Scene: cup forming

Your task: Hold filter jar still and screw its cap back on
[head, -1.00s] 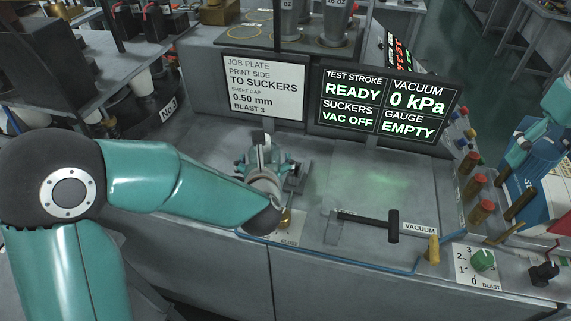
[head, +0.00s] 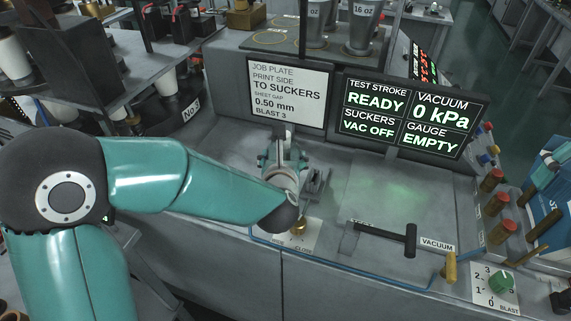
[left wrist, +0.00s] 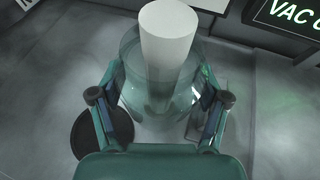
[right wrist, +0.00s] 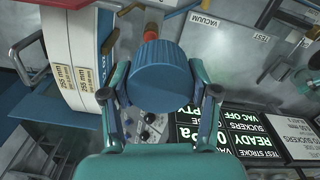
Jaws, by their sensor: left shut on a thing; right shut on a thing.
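The filter jar (left wrist: 180,102) is clear glass with a white cylindrical filter (left wrist: 168,40) standing out of its open top. My left gripper (left wrist: 160,98) is shut on the jar's sides, with one finger on each side. In the head view my left gripper (head: 284,152) is over the console top, and the jar is mostly hidden by my own arm. The ribbed blue cap (right wrist: 160,78) is between the fingers of my right gripper (right wrist: 160,95), which is shut on it. The cap is apart from the jar, over the right side of the console.
A dark round disc (left wrist: 102,134) lies beside the jar. A black-handled lever (head: 409,240) and a green blast knob (head: 502,282) are near the console's front. Red-topped posts (head: 492,181) stand at the right. Sign and display (head: 409,116) stand behind.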

